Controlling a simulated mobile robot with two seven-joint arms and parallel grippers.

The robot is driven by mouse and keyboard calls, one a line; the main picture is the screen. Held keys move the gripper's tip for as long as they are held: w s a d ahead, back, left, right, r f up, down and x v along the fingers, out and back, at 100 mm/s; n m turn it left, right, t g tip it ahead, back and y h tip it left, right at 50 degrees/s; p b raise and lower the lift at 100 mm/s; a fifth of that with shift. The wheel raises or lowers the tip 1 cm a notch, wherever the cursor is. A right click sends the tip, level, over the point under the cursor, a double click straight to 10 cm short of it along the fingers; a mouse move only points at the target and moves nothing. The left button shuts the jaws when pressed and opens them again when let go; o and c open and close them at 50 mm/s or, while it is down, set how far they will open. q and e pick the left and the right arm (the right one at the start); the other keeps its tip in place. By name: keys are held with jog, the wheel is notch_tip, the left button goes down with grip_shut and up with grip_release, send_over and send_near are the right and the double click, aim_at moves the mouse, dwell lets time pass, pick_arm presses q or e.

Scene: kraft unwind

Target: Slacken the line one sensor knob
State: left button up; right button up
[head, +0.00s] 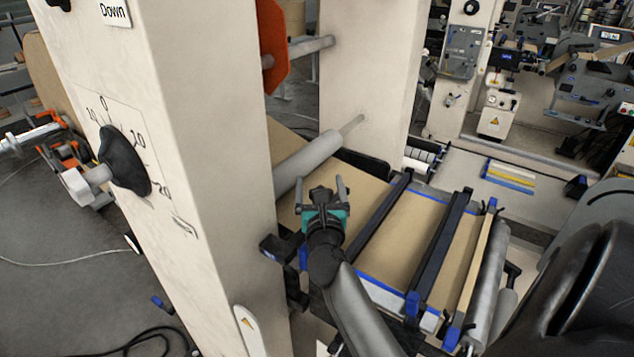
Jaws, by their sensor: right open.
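A black round knob (124,161) sits on the left face of the cream machine post (215,130). A printed scale with 0, 10 and 20 surrounds it. Whether it is the line one sensor knob cannot be read from its markings. My right gripper (320,186) is to the right of the post, above the brown paper web (372,196). Its two fingers are apart, pointing away from me, with nothing seen between them. It is well apart from the knob, with the post between them. My left gripper is not in view.
A grey roller (310,160) lies just beyond my right gripper. Dark crossbars (440,250) with blue ends span the paper web. An orange plate (273,45) is fixed to the post. Open grey floor (50,285) lies left, with cables on it.

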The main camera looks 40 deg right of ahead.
jog(key=shift+s, duration=0.1)
jog(key=shift+c, duration=0.7)
jog(key=c, duration=1.2)
